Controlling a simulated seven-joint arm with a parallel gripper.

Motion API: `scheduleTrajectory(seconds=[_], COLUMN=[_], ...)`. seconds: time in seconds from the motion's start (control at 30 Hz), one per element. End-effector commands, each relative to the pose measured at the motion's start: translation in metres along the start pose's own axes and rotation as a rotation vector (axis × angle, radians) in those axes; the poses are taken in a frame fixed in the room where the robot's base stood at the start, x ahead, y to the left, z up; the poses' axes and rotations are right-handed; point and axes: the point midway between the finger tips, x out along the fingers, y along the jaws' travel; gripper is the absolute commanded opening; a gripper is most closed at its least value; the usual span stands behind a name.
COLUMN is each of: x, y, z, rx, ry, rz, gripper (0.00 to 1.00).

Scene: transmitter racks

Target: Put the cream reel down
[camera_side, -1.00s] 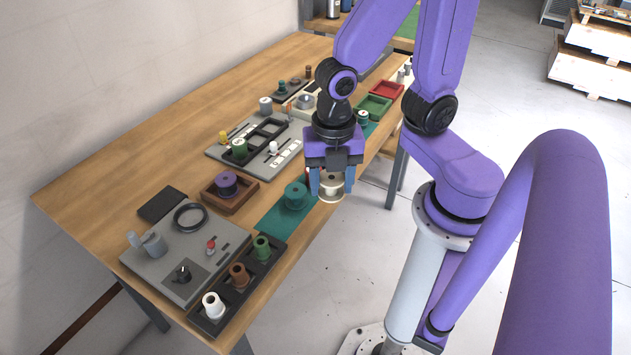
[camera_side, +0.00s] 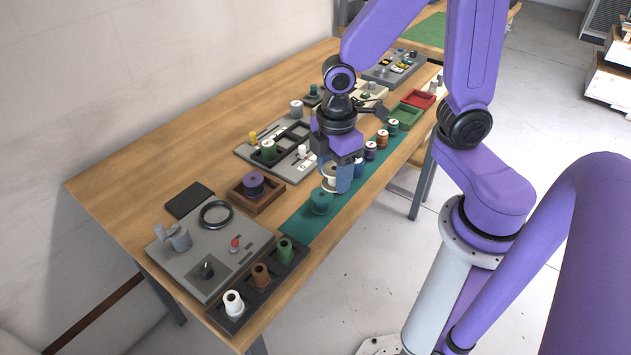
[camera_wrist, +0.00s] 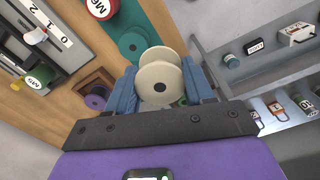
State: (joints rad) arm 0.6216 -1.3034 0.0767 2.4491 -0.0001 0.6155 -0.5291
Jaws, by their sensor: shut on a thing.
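The cream reel (camera_side: 328,180) is held between the blue fingers of my gripper (camera_side: 340,178) in the side view. In the wrist view the cream reel (camera_wrist: 160,78) sits between both fingers, its round flange facing the camera. In the side view the reel appears over the green mat (camera_side: 297,228) along the table's front edge, just behind a teal reel (camera_side: 320,203). I cannot tell whether its underside touches the mat. The teal reel also shows in the wrist view (camera_wrist: 131,45).
Several labelled reels (camera_side: 382,138) stand in a row on the mat behind my gripper. A wooden tray (camera_side: 262,203) with a purple reel (camera_side: 253,184) lies to the left. Green (camera_side: 408,115) and red (camera_side: 421,98) trays lie farther back.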

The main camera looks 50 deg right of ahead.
Motion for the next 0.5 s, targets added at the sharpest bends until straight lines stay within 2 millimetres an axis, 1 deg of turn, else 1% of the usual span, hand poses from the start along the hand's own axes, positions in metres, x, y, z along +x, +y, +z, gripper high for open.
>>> scheduleTrajectory(seconds=[0.03, 0.1, 0.3, 0.4, 0.5], x=[0.004, 0.008, 0.02, 0.026, 0.031], y=[0.011, 0.026, 0.067, 0.084, 0.098], z=[0.0, 0.0, 0.007, 0.013, 0.018], rx=[0.111, 0.265, 0.697, 0.885, 1.033], ry=[-0.004, -0.003, -0.002, -0.003, -0.002], rz=[-0.002, -0.001, -0.001, -0.001, -0.001], gripper=[0.23, 0.23, 0.23, 0.23, 0.23])
